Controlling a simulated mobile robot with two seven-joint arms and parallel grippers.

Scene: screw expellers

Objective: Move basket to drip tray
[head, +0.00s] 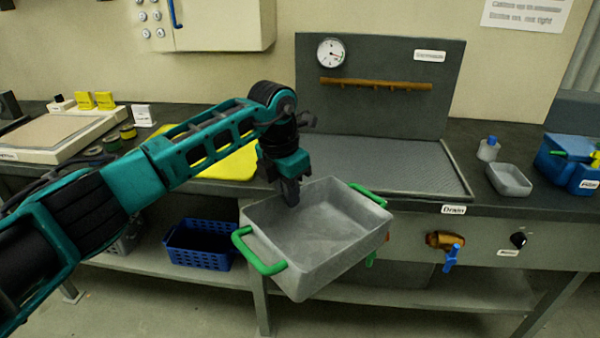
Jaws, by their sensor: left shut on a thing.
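A grey basket (330,243) with a green handle at each end hangs tilted in front of the bench, its open top facing up and apparently empty. My left gripper (291,193) points down and is shut on the basket at its far rim; the fingertips are partly hidden. The drip tray (400,168) is the flat grey surface on the bench with a raised rim, behind and to the right of the basket. It looks bare. My right gripper is not in view.
An upright panel with a gauge (331,53) and a brown bar stands behind the drip tray. A small grey tub (510,180) and a blue bin (566,167) are to its right. A yellow mat (228,163) lies left. A blue valve handle (453,257) sticks out below the bench front.

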